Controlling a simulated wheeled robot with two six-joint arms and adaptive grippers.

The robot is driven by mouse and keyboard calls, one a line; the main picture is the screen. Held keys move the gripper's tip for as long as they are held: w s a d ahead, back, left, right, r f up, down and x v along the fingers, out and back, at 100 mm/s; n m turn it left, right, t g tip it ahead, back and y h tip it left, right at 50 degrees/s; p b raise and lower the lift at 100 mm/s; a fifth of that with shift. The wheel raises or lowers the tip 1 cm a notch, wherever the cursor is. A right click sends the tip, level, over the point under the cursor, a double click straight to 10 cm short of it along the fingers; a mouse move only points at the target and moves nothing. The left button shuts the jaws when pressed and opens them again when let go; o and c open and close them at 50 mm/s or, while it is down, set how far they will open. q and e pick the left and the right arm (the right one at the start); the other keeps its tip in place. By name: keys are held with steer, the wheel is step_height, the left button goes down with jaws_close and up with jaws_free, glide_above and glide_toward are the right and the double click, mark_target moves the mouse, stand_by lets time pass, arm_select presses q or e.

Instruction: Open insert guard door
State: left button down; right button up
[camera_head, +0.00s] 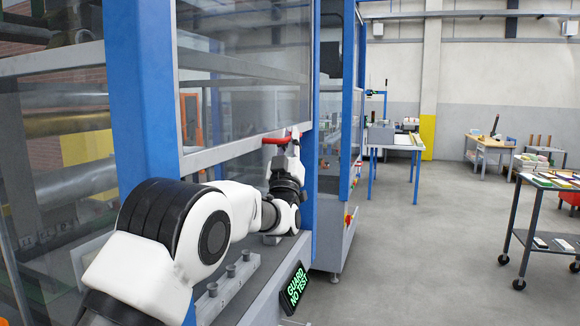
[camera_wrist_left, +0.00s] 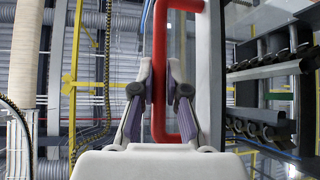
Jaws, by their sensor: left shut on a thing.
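The insert guard door (camera_head: 245,75) is a clear panel in a grey metal frame, set between blue posts. Its lower frame bar stands above the machine's bed, with an open gap below it. A red handle (camera_head: 282,139) sits on that bar near the right post. My left gripper (camera_head: 280,142) reaches up to the handle from below. In the left wrist view the fingers of my left gripper (camera_wrist_left: 160,88) are shut around the red handle (camera_wrist_left: 160,62), one on each side. My right gripper is in neither view.
A dark sign (camera_head: 295,288) with green letters reading "GUARD NO TEST" is on the machine's front edge. Several grey pegs (camera_head: 231,270) stand on the bed under my arm. A blue table (camera_head: 398,145) and a dark cart (camera_head: 545,215) stand right. The floor between is clear.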

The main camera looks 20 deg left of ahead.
arm_select(q)
step_height(320, 180, up, 9)
steer(key=shift+f+p, duration=0.2)
steer(key=shift+p, duration=1.05)
steer(key=c, duration=1.2)
jaws_free()
steer(key=shift+f, duration=0.1)
steer(key=v, duration=1.2)
steer(key=shift+f, duration=0.1)
